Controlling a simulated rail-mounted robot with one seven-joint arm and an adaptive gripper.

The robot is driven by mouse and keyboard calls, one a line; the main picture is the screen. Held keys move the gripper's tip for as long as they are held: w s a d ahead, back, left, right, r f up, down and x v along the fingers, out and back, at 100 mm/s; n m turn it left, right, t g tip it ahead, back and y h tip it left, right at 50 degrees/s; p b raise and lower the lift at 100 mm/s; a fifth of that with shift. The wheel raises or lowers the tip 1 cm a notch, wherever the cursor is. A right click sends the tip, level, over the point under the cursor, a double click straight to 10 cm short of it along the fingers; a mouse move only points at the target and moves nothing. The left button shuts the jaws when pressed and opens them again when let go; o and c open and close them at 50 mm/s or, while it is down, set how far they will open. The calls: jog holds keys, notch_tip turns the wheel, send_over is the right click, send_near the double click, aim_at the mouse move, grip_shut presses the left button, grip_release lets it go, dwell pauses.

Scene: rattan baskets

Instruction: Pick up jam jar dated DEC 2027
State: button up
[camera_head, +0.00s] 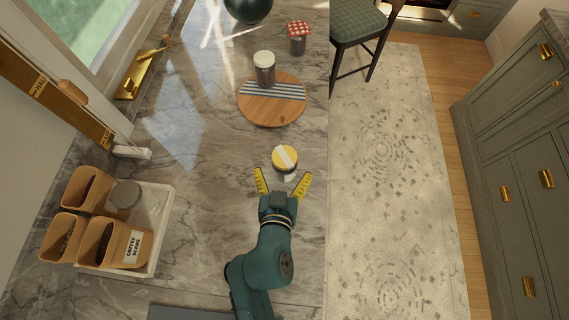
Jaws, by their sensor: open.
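My gripper (282,172) is open, with its two yellow fingers spread on the marble counter side nearest me. A jar with a yellow lid and a white strip across it (285,158) stands just ahead of the fingertips, roughly centred between them. I cannot tell if the fingers touch it. A jar with a white lid (264,70) stands toward the back of a round wooden board. A jar with a red checked lid (297,40) stands farther back, to the right. No date is readable on any jar, so I cannot tell which is DEC 2027.
The round striped board (272,112) lies beyond the yellow-lidded jar. A dark green round object (247,8) is at the back. The counter's right edge is close to my gripper.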

aim_at(284, 159)
jog(key=x, duration=0.6)
jog(key=shift+w+r, duration=0.15)
jog(key=shift+w, duration=0.05)
jog(key=shift+s, duration=0.1)
jog(key=c, duration=1.3)
jog(key=shift+r, duration=0.2)
jog(key=shift+c, duration=0.2)
